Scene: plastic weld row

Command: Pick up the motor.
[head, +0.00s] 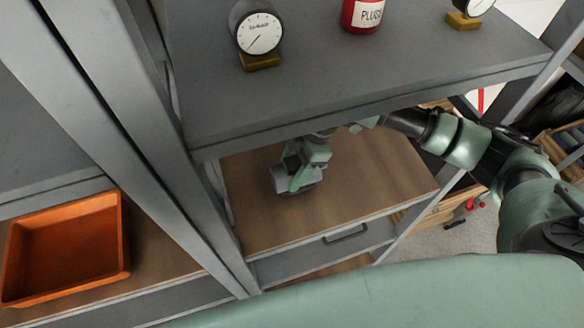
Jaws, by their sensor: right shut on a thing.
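The motor (281,180) looks like a small grey block on, or just above, the wooden lower shelf (375,195), in the middle of the head view. My right gripper (297,174) is at it, reaching in under the upper shelf from the right, and is shut on it. The gripper covers much of the motor, and I cannot tell whether the motor touches the shelf. My left gripper is not in view.
A grey upper shelf (350,75) overhangs the wooden one and carries two gauges (260,33) and a red container (362,14). Grey posts (130,120) stand to the left. An orange tray (67,248) sits beyond them. Bare wood surrounds the motor.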

